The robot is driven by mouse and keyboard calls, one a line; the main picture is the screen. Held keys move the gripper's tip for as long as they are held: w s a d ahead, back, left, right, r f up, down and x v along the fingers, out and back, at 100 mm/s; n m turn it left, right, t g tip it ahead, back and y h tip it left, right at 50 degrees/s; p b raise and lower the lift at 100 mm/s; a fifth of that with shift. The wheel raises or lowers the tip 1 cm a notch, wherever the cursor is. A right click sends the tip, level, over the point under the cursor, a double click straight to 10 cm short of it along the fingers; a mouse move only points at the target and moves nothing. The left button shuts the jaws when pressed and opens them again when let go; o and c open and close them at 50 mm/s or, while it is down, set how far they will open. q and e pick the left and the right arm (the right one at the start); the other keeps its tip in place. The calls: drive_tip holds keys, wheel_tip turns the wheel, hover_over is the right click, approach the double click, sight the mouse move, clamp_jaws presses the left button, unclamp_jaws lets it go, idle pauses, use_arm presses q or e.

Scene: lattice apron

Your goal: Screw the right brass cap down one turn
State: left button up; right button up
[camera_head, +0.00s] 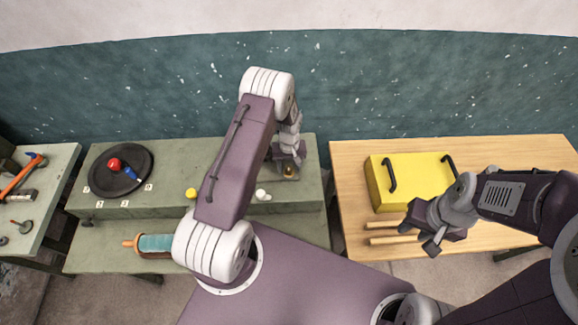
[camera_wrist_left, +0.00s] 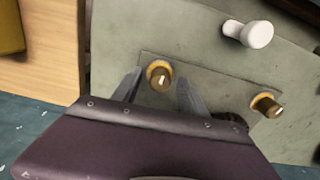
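Two brass caps sit on a thin plate (camera_wrist_left: 215,86) on the green bench. In the left wrist view the right brass cap (camera_wrist_left: 159,73), nearer the wooden table, has a pale mark on top; the other brass cap (camera_wrist_left: 267,105) is to its picture right. A cap (camera_head: 290,171) also shows below my left gripper (camera_head: 287,160) in the head view. In the left wrist view my left gripper (camera_wrist_left: 159,84) is open, one finger on each side of the right cap, with gaps visible. My right gripper (camera_head: 422,240) is apart from the caps, over the wooden table, its fingers spread.
A black round plate (camera_head: 121,170) bears a red ball. A yellow case (camera_head: 410,180) and wooden sticks (camera_head: 390,240) lie on the wooden table (camera_head: 355,155).

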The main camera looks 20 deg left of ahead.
sight(289, 168)
use_arm(q)
drive_tip(key=shift+r, duration=0.3)
wheel_tip(289, 168, up, 8)
drive_tip(key=b, duration=0.2)
drive_tip(key=shift+f+b, duration=0.15)
drive_tip(key=shift+b, duration=0.2)
drive_tip(key=shift+r, duration=0.4)
